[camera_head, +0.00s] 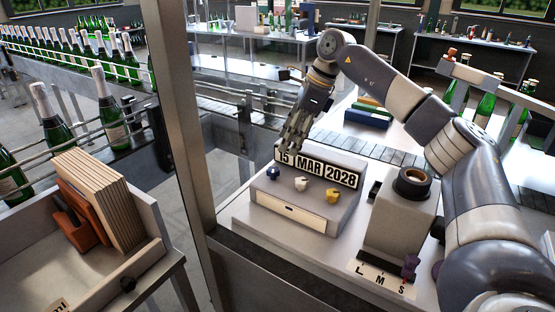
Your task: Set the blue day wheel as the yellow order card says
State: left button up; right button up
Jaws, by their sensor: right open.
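The date coder box (262,192) stands on the grey bench, with a date plate (322,170) along its top reading "15 MAR" and a year that looks like 2028. On its sloping front are a blue day wheel (272,173), a white wheel (301,183) and a yellow wheel (332,196). My right gripper (292,146) is open and points down just above and behind the "15" end of the plate, apart from the blue wheel. I cannot make out a yellow order card. My left gripper is out of view.
A grey machine (400,215) with a round top opening stands right of the box, with an "L M S" plate (382,278) before it. A metal post (188,130) rises on the left. A tray (150,215) holds wooden slats. Bottles (110,115) line a conveyor.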

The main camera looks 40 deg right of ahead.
aim_at(275, 169)
jog(key=f, duration=0.1)
jog(key=a+f, duration=0.1)
jog(key=f, duration=0.1)
jog(key=shift+a+p, duration=0.25)
jog(key=shift+p, duration=0.05)
jog(key=x, duration=0.3)
jog(key=shift+w, duration=0.2)
jog(key=shift+p+x, duration=0.45)
jog(key=shift+x, duration=0.8)
jog(key=shift+w+d, duration=0.1)
jog(key=shift+c, duration=1.1)
jog(key=c, duration=0.8)
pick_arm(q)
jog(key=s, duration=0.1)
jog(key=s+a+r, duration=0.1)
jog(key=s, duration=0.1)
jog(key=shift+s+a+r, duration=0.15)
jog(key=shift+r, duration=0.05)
pick_arm(e)
jog(key=shift+c, duration=0.2)
